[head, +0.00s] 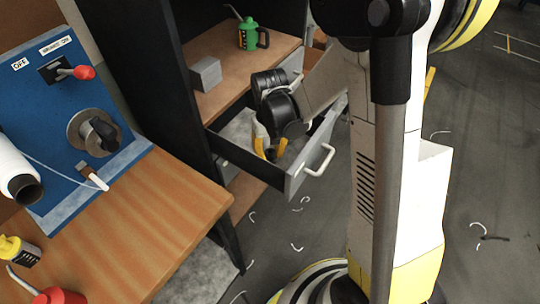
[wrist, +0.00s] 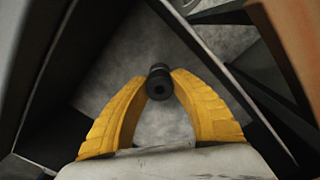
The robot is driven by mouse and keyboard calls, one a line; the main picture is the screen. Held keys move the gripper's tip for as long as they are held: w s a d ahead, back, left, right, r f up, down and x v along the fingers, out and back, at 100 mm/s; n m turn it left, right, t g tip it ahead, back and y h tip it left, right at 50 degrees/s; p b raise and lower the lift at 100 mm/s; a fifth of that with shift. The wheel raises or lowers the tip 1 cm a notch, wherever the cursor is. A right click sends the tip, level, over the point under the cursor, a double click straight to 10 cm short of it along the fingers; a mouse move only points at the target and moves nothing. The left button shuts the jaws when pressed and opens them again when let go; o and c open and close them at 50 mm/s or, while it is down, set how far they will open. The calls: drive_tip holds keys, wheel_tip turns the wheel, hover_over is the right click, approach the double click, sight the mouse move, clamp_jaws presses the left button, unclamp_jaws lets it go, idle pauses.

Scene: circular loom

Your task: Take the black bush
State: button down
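The black bush (wrist: 159,83) is a short dark cylinder with a hole in its end, seen in the wrist view over the grey drawer floor. My gripper (wrist: 160,76) has yellow fingers, and their tips close in on both sides of the bush and appear to touch it. In the head view my gripper (head: 268,150) reaches down into the open grey drawer (head: 310,170).
The drawer's walls stand close around my gripper, with a white handle (head: 320,160) on its front. A grey block (head: 205,74) and a green can (head: 250,34) stand on the shelf above. A wooden table (head: 150,225) and blue control panel (head: 65,120) are at left.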

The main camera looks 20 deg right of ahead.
sight(270, 151)
drive_tip(key=shift+r, duration=0.1)
drive_tip(key=shift+r+p, duration=0.35)
drive_tip(key=shift+r, duration=0.1)
drive_tip(key=shift+r, duration=0.1)
drive_tip(key=shift+r+p, duration=1.15)
drive_tip(key=shift+r, duration=0.55)
